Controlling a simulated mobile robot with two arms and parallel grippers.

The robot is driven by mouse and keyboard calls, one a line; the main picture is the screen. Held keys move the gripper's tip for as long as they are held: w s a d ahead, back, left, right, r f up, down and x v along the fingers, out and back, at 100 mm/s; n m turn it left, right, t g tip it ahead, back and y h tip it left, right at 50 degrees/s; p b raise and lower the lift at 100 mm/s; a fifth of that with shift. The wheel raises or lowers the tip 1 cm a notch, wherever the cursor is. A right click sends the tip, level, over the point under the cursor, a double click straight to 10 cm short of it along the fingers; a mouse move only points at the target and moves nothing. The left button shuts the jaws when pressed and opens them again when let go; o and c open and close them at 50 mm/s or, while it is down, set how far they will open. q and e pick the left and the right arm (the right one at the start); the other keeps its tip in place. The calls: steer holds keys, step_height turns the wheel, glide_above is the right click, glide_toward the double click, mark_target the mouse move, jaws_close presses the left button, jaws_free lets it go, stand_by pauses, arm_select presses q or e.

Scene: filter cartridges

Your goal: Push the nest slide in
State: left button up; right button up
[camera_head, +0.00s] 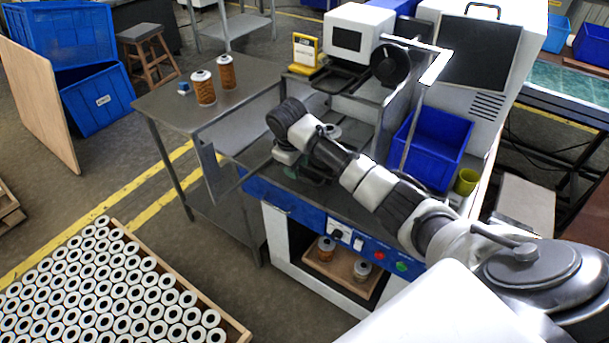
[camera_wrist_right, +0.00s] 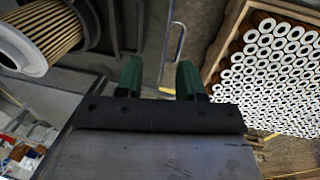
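My right gripper (camera_wrist_right: 160,82) shows two green fingers standing apart, with nothing held between them. In the head view the right gripper (camera_head: 304,172) is low over the machine's dark work surface, at its left end, partly hidden by my wrist. A metal slide plate (camera_head: 237,137) seems to stick out left of the machine toward the grey table; I cannot tell its exact extent. A bent metal bar, perhaps a handle (camera_wrist_right: 180,42), shows beyond the fingers in the wrist view, apart from them. A pleated filter cartridge (camera_wrist_right: 48,30) lies close at upper left there. My left gripper is out of view.
Two brown cartridges (camera_head: 204,88) stand on the grey table (camera_head: 160,105). A wooden crate of white-ended cartridges (camera_head: 232,325) is on the floor at lower left.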

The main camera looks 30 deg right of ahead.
mark_target(305, 179)
steer(key=d+f, duration=0.1)
steer(key=f, duration=0.1)
steer(key=w+d+f, duration=0.1)
steer(key=f, duration=0.2)
steer(key=w+d+f, duration=0.1)
steer(key=d+f, duration=0.1)
steer(key=f, duration=0.1)
steer(key=shift+w+f, duration=0.1)
stand_by(0.4)
jaws_close()
